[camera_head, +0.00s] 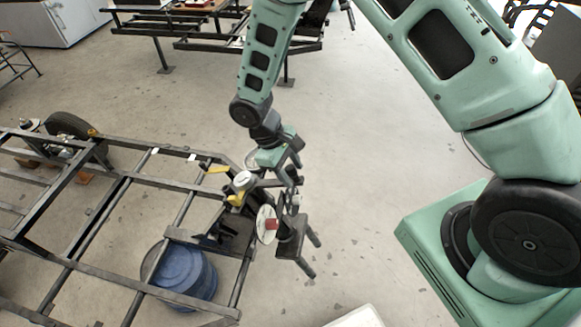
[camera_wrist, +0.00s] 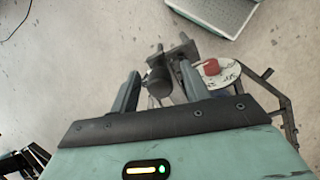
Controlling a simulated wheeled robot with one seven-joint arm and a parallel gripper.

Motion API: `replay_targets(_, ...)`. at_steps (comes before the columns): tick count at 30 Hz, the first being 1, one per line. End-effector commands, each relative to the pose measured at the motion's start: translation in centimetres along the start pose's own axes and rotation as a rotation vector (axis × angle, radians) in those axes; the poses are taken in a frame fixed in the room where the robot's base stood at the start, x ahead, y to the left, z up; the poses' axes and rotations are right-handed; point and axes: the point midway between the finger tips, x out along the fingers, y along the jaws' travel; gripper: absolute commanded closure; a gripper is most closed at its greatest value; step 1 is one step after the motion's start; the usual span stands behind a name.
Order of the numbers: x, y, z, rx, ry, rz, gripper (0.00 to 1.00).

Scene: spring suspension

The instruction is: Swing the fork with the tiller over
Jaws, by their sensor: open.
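A dark fork-like part (camera_head: 288,243) with two prongs pointing down and to the right sits at the right corner of the black frame. Beside it is a pale round dial (camera_head: 266,228) with a red knob (camera_head: 271,224); the dial also shows in the wrist view (camera_wrist: 225,78). My gripper (camera_head: 289,182) is over this corner, pointing down. In the wrist view my gripper (camera_wrist: 160,70) is open, with a dark cylindrical end (camera_wrist: 158,84), perhaps the tiller's, between its fingers. I cannot tell whether the fingers touch it. My gripper partly hides the linkage in the head view.
The black tube frame (camera_head: 120,178) fills the left, with a blue drum (camera_head: 180,272) under it and a wheel (camera_head: 68,124) at its far side. Yellow parts (camera_head: 217,169) are close to the gripper's left. Another frame (camera_head: 200,45) stands behind. The floor between is clear.

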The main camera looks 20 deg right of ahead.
Motion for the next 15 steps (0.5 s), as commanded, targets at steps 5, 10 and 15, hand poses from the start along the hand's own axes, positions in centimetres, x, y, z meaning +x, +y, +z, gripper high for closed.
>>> replay_targets(5, -0.01, 0.00, 0.00, 0.000, 0.000, 0.000, 0.62)
replay_targets(10, -0.03, 0.00, 0.00, 0.000, 0.000, 0.000, 1.00)
replay_targets(15, -0.02, -0.11, 0.00, 0.005, 0.000, 0.000, 1.00)
